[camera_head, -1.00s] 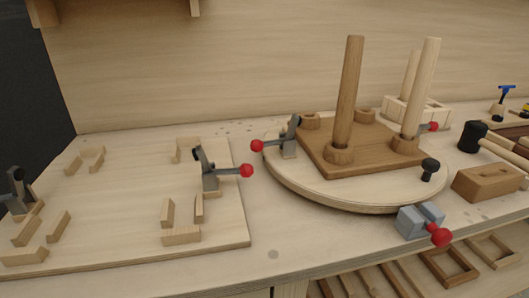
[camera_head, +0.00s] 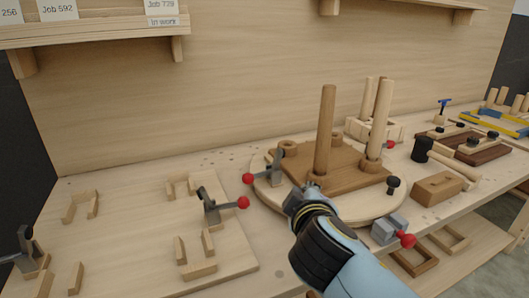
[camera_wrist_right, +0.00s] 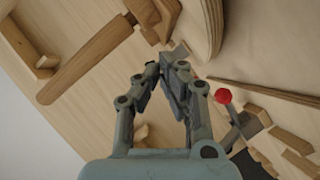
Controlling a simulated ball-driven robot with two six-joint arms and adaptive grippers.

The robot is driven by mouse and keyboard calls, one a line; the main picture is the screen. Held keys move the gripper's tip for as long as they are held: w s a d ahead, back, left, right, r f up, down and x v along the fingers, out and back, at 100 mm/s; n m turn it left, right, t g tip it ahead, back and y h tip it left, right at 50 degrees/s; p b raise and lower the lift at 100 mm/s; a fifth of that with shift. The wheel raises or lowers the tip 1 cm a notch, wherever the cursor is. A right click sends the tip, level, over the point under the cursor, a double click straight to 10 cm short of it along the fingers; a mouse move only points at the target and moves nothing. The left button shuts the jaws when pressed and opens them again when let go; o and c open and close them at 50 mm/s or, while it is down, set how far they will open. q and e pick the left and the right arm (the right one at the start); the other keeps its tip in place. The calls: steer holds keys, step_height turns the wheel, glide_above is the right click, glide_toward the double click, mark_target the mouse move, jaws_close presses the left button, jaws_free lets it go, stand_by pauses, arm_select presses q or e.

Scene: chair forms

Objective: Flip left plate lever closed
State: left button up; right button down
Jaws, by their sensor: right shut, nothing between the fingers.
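The round wooden turntable plate (camera_head: 352,210) carries a brown square seat board with upright legs. At its left side is a grey lever clamp (camera_head: 276,168) whose red knob (camera_head: 248,179) points left. My right gripper (camera_head: 309,188) is over the front-left part of the round plate, to the right of that clamp and apart from its knob. In the wrist view my right gripper (camera_wrist_right: 161,68) has its fingers together and empty. A red knob (camera_wrist_right: 223,96) on a grey lever shows right of the fingers there; I cannot tell which clamp it belongs to. My left gripper is not in view.
A flat board (camera_head: 130,235) at left bears wooden stop blocks and another red-knobbed clamp (camera_head: 213,206). A mallet and a wooden block (camera_head: 438,186) lie farther right. Bare tabletop lies at the front.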

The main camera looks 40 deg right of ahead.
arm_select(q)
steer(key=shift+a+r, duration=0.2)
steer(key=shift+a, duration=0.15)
arm_select(e)
steer(key=w+a+r+n+t+y, duration=0.1)
steer(key=w+a+r+n+t, duration=0.2)
steer(key=w+a+n, duration=0.3)
steer(key=shift+w+r+t, duration=0.3)
steer(key=shift+w+t, duration=0.3)
steer(key=shift+t, duration=0.1)
steer(key=p, duration=0.2)
glide_above(253, 178)
steer(key=shift+d+f, duration=0.1)
steer(key=shift+f, duration=0.1)
steer(key=d, duration=0.1)
steer(key=d+p, duration=0.1)
steer(key=d+f, duration=0.1)
steer(key=shift+s+d+f, duration=0.1)
steer(key=shift+s+d, duration=0.3)
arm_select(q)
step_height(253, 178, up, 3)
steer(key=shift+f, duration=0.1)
